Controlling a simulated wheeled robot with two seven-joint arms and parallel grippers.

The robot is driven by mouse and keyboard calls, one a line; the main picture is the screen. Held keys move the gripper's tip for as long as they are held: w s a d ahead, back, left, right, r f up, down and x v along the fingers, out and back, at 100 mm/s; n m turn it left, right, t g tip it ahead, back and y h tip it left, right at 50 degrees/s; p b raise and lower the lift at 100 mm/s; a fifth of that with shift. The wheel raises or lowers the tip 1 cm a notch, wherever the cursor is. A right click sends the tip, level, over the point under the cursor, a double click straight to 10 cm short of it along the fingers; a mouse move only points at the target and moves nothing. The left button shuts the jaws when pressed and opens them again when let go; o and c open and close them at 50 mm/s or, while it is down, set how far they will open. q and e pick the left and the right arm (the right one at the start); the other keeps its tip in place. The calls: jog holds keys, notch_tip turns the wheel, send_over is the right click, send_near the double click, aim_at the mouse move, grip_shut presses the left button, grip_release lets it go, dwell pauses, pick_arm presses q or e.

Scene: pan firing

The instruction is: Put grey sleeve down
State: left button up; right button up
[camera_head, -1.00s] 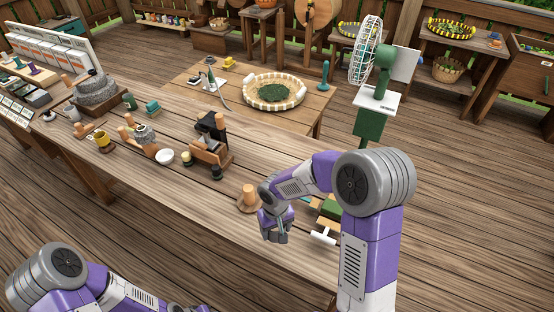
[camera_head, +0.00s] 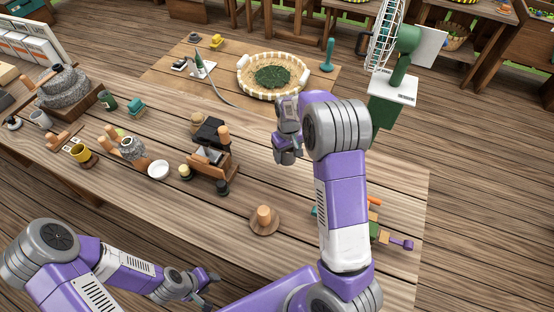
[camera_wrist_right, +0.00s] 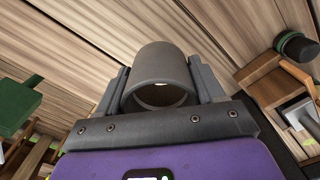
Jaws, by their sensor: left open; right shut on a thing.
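The grey sleeve (camera_wrist_right: 165,75) is a short hollow cylinder. In the right wrist view it sits between the two fingers of my right gripper (camera_wrist_right: 163,88), which is shut on it, with its open end facing the camera. In the head view my right gripper (camera_head: 287,155) is over the far side of the long wooden table (camera_head: 330,185), right of the wooden rack; the sleeve is hard to make out there. My left gripper (camera_head: 205,285) is open and empty low in the head view, near the table's front edge.
A wooden peg on a round base (camera_head: 264,219) stands in front of the right gripper. The wooden rack (camera_head: 213,163) with dark parts is to its left. A woven basket (camera_head: 271,76) and a green fan (camera_head: 398,60) are behind. Bare tabletop surrounds the peg.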

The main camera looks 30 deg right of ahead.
send_over(287, 175)
notch_tip(287, 175, down, 6)
jog(key=shift+r+b, duration=0.1)
jog(key=shift+b, duration=0.25)
jog(key=shift+w+f, duration=0.15)
jog(key=shift+f, duration=1.75)
jog(key=shift+f+b, duration=0.15)
jog(key=shift+b, duration=0.2)
jog(key=o, duration=1.5)
notch_tip(287, 175, up, 12)
jog(key=p, duration=0.1)
jog(key=shift+p, duration=0.35)
